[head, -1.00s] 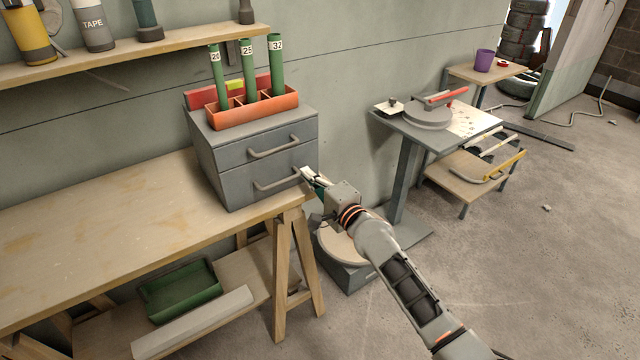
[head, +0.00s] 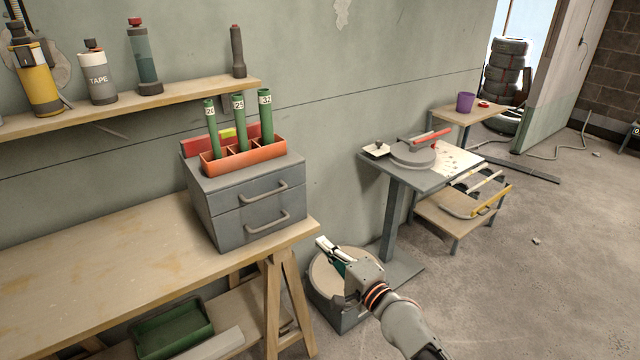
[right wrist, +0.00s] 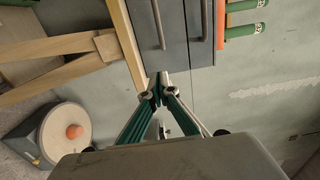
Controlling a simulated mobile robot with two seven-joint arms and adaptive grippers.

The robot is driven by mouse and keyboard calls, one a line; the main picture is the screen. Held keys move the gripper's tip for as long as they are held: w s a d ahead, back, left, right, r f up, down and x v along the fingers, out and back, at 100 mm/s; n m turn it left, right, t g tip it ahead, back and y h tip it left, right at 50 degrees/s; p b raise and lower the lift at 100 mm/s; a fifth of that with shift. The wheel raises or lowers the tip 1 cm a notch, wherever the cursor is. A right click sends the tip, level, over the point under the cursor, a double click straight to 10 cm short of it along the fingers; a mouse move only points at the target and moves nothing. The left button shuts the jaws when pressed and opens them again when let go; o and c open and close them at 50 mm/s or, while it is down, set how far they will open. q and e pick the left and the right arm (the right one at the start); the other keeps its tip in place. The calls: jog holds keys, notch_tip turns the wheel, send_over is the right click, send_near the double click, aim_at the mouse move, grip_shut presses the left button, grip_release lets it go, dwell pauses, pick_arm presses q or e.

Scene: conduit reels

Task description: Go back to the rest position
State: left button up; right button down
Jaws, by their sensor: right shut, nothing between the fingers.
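My right gripper (head: 326,249) is shut and empty. The grey cabinet (head: 231,226) stands on the bench with both drawers closed. My left gripper is not in view.
The wooden workbench (head: 100,262) fills the left. A grey pedestal table (head: 378,172) stands to the right. A wooden shelf (head: 190,95) with bottles hangs above. The floor at right is mostly clear.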

jog(key=s+d+f+n+g+h, duration=0.1)
jog(key=s+d+f+n, duration=0.4)
jog(key=s, duration=0.5)
jog(key=s+d+f+n+g+h, duration=0.1)
jog(key=s+d+f+n+h, duration=0.3)
jog(key=s+d+f, duration=0.4)
jog(key=s+d+f+n+g+h, duration=0.2)
jog(key=s+d+f+n, duration=0.4)
jog(key=s+f, duration=0.4)
jog(key=s+h, duration=0.1)
jog(key=s, duration=0.3)
jog(key=shift+s+d+p, duration=0.25)
jog(key=shift+p, duration=0.15)
